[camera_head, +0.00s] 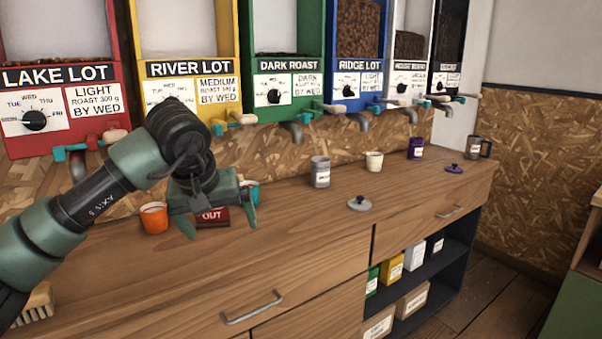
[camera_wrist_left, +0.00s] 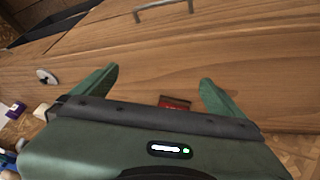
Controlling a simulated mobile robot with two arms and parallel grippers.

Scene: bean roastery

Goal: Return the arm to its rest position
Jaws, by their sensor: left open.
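My left arm comes in from the left in the head view. Its gripper (camera_head: 220,222) is open and points down above the wooden counter (camera_head: 290,230), with nothing between its fingers. In the left wrist view the open gripper (camera_wrist_left: 158,85) shows two green fingers wide apart over bare counter. A dark red block marked OUT (camera_head: 212,217) sits just behind the fingers; part of it shows in the left wrist view (camera_wrist_left: 174,103). An orange cup (camera_head: 153,218) stands left of the gripper. The right gripper is in neither view.
A grey canister (camera_head: 320,172), a grey lid (camera_head: 359,204), a cream cup (camera_head: 374,161), a purple canister (camera_head: 415,148), a purple lid (camera_head: 455,169) and a dark mug (camera_head: 477,147) stand to the right. Bean dispensers line the wall behind. A brush (camera_head: 38,303) lies front left.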

